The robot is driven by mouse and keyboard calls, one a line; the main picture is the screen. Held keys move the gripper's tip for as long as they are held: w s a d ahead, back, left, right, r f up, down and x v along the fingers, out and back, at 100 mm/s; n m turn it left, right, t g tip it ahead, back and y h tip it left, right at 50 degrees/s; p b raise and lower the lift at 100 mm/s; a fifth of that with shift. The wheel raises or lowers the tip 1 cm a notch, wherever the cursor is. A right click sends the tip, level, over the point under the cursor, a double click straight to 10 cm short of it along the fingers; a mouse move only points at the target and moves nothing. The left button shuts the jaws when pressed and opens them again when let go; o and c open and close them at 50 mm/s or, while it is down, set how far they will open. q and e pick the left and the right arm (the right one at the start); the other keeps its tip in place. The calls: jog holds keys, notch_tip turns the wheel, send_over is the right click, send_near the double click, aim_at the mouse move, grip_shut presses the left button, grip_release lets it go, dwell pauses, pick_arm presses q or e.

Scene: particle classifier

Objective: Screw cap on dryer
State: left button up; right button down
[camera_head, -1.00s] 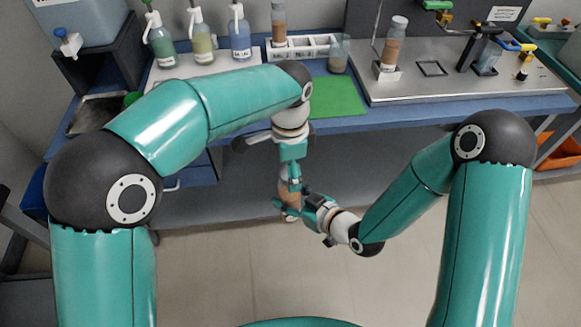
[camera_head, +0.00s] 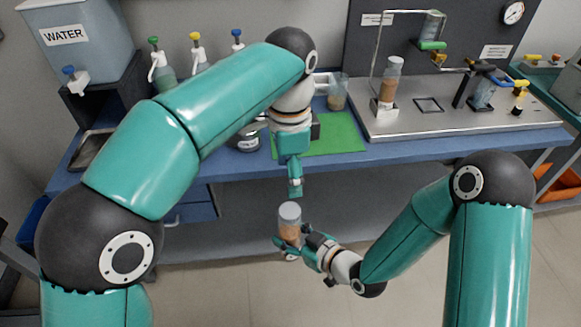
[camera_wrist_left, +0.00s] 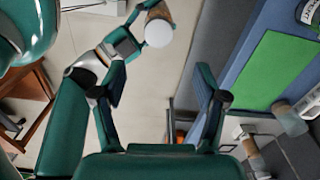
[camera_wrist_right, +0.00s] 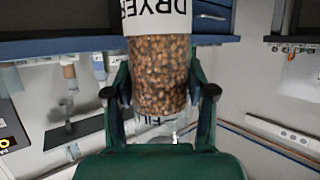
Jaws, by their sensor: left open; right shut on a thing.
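The dryer (camera_head: 289,229) is a clear cylinder of brown grains with a white label reading "DRYER" in the right wrist view (camera_wrist_right: 160,75). My right gripper (camera_head: 290,241) is shut around its body and holds it roughly upright in the air in front of the bench. A pale grey cap (camera_head: 290,210) sits on its top end; it shows as a white disc in the left wrist view (camera_wrist_left: 158,33). I cannot tell how tight it is. My left gripper (camera_head: 295,190) is open and empty, pointing down just above the cap and apart from it.
The blue bench (camera_head: 420,150) lies behind both grippers. It carries a green mat (camera_head: 340,138), a beaker (camera_head: 337,98), pump bottles and a metal rig plate (camera_head: 430,120) with another grain-filled cylinder (camera_head: 388,95). A dark labelled jar (camera_head: 248,143) stands near my left forearm. Floor space below is free.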

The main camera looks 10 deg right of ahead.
pick_arm(q)
jog(key=shift+r, duration=0.3)
dwell(0.4)
jog(key=w+a+f+n+g, duration=0.1)
jog(key=w+a+f+n, duration=0.1)
jog(key=a+f+n, duration=0.4)
jog(key=w+a+f+n+g, duration=0.1)
jog(key=w+a+f+n, duration=0.1)
jog(key=f+n, duration=0.35)
notch_tip(320, 180, down, 15)
jog(key=s+a+h, duration=0.2)
jog(key=s, duration=0.1)
jog(key=s+a+f+n+t+h, duration=0.1)
jog(key=s+a+f+n, duration=0.2)
jog(key=s+f, duration=0.4)
jog(key=s+a+f+n+t+h, duration=0.1)
jog(key=s+a+f+n, duration=0.2)
jog(key=s+f, duration=0.4)
jog(key=s+n, duration=0.1)
jog(key=s, duration=0.4)
jog(key=shift+a+t, duration=0.2)
jog(key=shift+t, duration=0.1)
pick_arm(e)
jog(key=shift+r, duration=0.1)
